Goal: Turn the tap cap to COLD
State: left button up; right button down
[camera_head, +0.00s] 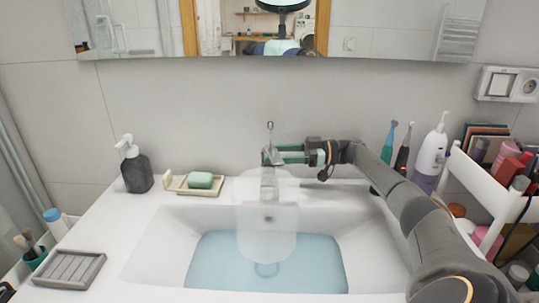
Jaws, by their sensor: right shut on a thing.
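The tap (268,186) is a chrome tap at the back middle of the white basin, with a thin upright lever on its top cap (270,128). My right gripper (271,155) reaches in from the right with its green-sided fingers at the upper part of the tap, just below the lever tip. It is shut on the tap cap, and the fingers hide part of it. A pale, see-through sheet lies in front of the tap and blurs its lower part. No COLD marking can be made out. My left gripper is not in view.
The basin (150,262) holds bluish water (215,270). A dark soap dispenser (136,170) and a green soap bar (200,180) on a dish stand left. A grey slatted tray (67,269) lies front left. Toothbrushes, a white-purple bottle (431,155) and a loaded cart (490,190) stand right.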

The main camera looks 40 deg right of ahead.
jog(key=shift+f, duration=0.1)
jog(key=shift+c, duration=0.8)
grip_release()
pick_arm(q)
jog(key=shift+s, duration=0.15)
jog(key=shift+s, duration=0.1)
